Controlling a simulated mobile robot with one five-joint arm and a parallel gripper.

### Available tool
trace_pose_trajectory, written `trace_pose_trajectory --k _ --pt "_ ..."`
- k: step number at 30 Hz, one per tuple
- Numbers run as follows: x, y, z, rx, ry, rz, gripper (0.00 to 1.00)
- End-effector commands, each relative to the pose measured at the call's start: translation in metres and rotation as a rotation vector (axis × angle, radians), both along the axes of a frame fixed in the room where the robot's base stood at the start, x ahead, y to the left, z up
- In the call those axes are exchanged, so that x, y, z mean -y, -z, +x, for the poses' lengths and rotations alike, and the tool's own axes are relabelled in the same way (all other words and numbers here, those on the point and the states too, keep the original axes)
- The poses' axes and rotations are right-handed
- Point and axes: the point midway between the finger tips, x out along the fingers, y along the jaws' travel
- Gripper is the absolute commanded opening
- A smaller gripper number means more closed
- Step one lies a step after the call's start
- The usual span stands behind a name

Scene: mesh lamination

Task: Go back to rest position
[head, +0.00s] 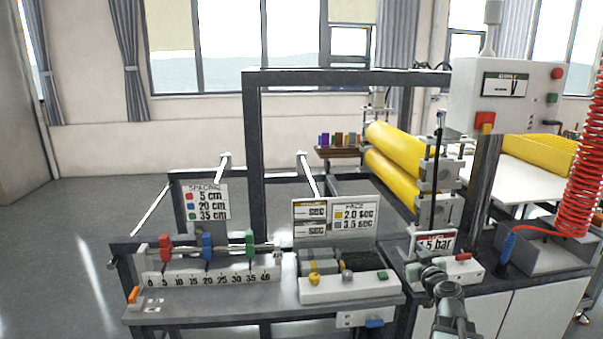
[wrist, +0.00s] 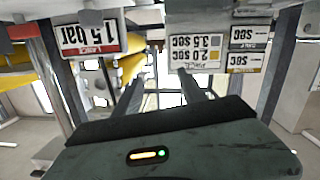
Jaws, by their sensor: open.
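My gripper (head: 430,272) is at the lower right in the head view, in front of the pressure panel with the "1.5 bar" sign (head: 435,243). In the wrist view my gripper (wrist: 163,78) points away with its two fingers apart. Nothing shows between them. The wrist picture is upside down, with the bar sign (wrist: 90,39) at left and the pace sign (wrist: 203,55) above the fingers. Part of the pressure panel is hidden behind my arm in the head view.
The spacing rail (head: 210,275) with red, blue and green sliders lies at left. The pace box (head: 350,287) has a yellow and a grey knob and a green button. Yellow rollers (head: 395,150), a control box (head: 510,90) and a red coiled hose (head: 583,170) stand at right.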

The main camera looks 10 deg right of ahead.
Motion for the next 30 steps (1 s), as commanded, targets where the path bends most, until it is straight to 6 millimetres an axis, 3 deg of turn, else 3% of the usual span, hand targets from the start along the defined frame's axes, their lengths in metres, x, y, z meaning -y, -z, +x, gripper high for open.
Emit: trace_pose_trajectory --k 1,4,7,9,12,14,16,18,21,25,30 --pt "-0.045 -0.003 0.011 -0.031 -0.082 -0.012 0.49" --pt "-0.133 0.008 0.022 -0.120 -0.248 -0.029 0.49" --pt "-0.218 0.027 0.017 -0.244 -0.407 -0.037 0.49" --pt "-0.271 0.045 0.004 -0.357 -0.503 -0.044 0.49" --pt "-0.331 0.077 -0.029 -0.573 -0.602 -0.053 0.49" --pt "-0.354 0.100 -0.058 -0.748 -0.613 -0.059 0.49" --pt "-0.349 0.129 -0.097 -0.987 -0.531 -0.053 0.49" --pt "-0.318 0.150 -0.127 -1.172 -0.374 -0.022 0.49" --pt "-0.283 0.161 -0.164 -1.357 -0.132 0.036 0.49" --pt "-0.271 0.162 -0.187 -1.448 0.053 0.135 0.49" --pt "-0.271 0.162 -0.187 -1.447 0.093 0.174 0.49"
